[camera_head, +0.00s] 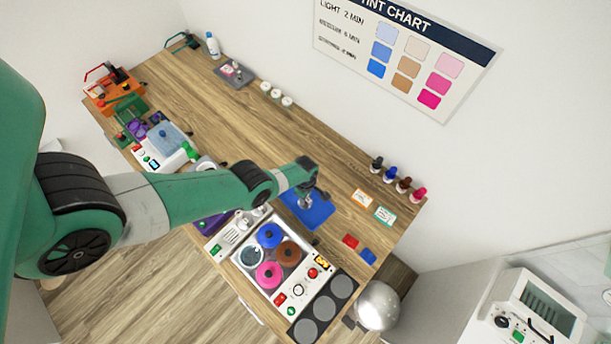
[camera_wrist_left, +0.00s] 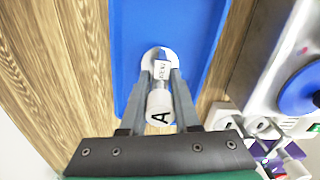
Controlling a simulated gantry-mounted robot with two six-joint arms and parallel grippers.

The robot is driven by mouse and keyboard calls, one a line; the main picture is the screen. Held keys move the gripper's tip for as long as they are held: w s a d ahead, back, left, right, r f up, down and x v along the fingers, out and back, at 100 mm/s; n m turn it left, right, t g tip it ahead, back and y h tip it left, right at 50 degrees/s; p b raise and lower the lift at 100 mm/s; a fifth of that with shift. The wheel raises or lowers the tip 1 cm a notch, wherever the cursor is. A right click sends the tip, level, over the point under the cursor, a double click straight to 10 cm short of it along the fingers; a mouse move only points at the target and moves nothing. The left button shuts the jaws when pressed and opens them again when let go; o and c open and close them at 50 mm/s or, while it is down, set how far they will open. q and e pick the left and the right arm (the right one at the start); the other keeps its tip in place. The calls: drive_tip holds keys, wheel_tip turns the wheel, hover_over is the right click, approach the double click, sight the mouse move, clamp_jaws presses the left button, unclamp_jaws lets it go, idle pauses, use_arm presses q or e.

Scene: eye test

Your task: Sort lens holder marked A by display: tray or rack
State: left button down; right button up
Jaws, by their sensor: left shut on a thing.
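The gripper is shut on the lens holder marked A (camera_wrist_left: 160,108), which has a white cap with a black A facing the wrist camera. Past the cap, a small printed label and a round white end show against the blue mat. I cannot tell whether that end touches the mat. In the head view the holder is mostly too small to read. My right gripper is in neither view.
A tinting unit with coloured lidded pots (camera_head: 269,236) and a small lit display (camera_head: 322,262) stands in front of the mat. A white slotted rack (camera_head: 230,238) is left of it. Several ink bottles (camera_head: 404,184) line the back edge. Red (camera_head: 350,241) and blue (camera_head: 368,256) blocks lie right.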

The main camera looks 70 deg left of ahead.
use_arm(q)
drive_tip(key=shift+f, duration=0.15)
drive_tip(key=shift+c, duration=1.2)
unclamp_jaws()
wheel_tip(320, 180, up, 6)
drive_tip(key=p, duration=0.6)
